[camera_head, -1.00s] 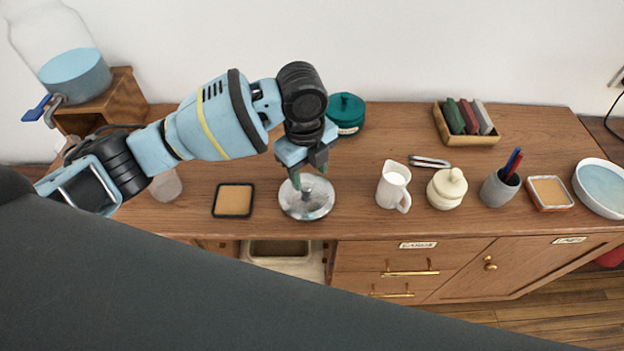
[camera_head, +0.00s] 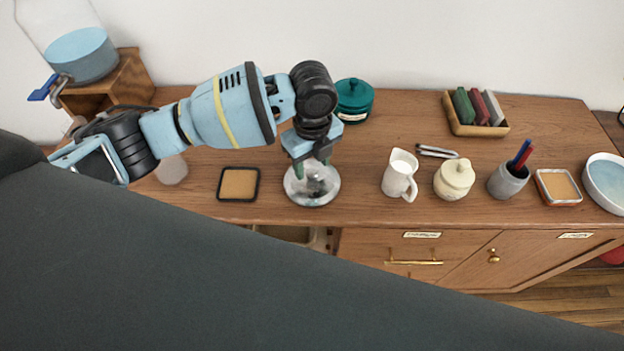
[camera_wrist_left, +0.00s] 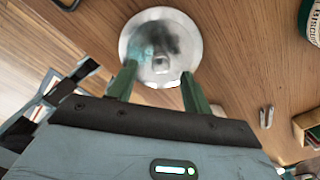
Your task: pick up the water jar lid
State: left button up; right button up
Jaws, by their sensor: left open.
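The water jar lid, a round silver metal disc (camera_head: 312,194), lies flat on the wooden cabinet top near its front edge. It also shows in the left wrist view (camera_wrist_left: 195,45), with a small knob near its middle. My left gripper (camera_head: 311,176) is open above the lid, fingers pointing down. In the left wrist view its fingertips (camera_wrist_left: 159,72) are apart, one on each side of the knob; I cannot tell whether they touch anything. The water jar (camera_head: 80,55), clear with blue water, stands on a wooden stand at the far left. My right gripper is not in view.
A cork coaster (camera_head: 238,183) lies left of the lid. A teal lidded pot (camera_head: 354,100) stands behind it. A white pitcher (camera_head: 399,175) and cream jar (camera_head: 454,180) stand to its right. A grey pen cup (camera_head: 507,182) is farther right.

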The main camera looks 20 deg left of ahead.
aim_at(312, 178)
pick_arm(q)
jog(key=shift+f, duration=1.3)
jog(key=shift+c, duration=0.4)
grip_shut()
